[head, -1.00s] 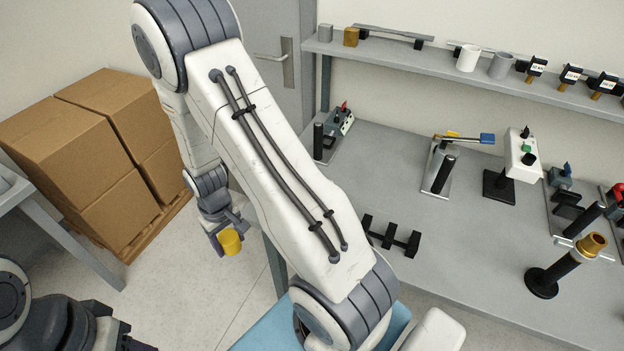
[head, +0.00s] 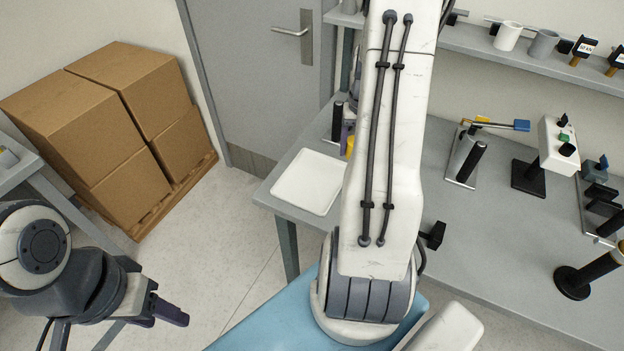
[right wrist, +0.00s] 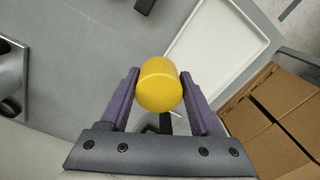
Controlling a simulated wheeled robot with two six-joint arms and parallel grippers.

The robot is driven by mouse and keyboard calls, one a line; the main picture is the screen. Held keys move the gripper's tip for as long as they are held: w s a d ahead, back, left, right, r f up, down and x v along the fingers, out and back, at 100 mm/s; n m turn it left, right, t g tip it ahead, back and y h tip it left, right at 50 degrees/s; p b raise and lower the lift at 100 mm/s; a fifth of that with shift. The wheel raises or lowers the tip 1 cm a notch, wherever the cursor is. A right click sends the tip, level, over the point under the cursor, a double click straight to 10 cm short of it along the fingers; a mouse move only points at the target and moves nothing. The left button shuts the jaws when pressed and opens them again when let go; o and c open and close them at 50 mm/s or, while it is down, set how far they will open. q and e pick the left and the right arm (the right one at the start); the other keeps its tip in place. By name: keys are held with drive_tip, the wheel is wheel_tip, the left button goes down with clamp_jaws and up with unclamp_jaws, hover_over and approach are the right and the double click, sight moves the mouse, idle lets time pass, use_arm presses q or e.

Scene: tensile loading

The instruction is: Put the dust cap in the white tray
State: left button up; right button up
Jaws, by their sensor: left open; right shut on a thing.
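The yellow dust cap (right wrist: 159,84) is held between the purple fingers of my right gripper (right wrist: 160,76). In the head view only a sliver of the cap (head: 350,147) shows beside my right arm, which hides most of that gripper. The white tray (head: 303,181) lies at the table's left end, its right side hidden by my arm. In the right wrist view the tray (right wrist: 222,42) is beyond the cap, up and to the right; the cap looks raised above the table. My left gripper (head: 170,314) is open and empty at lower left, away from the table.
A black-handled stand (head: 465,158) and a white control box (head: 558,145) stand on the grey table (head: 490,235). A shelf (head: 530,62) runs along the wall. Cardboard boxes (head: 95,120) sit on a pallet left of the table, with floor between.

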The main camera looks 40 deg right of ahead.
drive_tip(key=p, duration=0.3)
hover_over(312, 181)
wheel_tip(312, 181, down, 6)
drive_tip(key=shift+d+f, duration=0.1)
drive_tip(key=shift+f, duration=0.1)
wheel_tip(312, 181, down, 4)
drive_tip(key=shift+r+p, duration=0.2)
drive_tip(key=shift+p, duration=0.3)
drive_tip(key=shift+f, duration=0.25)
drive_tip(key=shift+f, duration=0.1)
drive_tip(key=shift+f, duration=0.15)
drive_tip(key=o, duration=1.3)
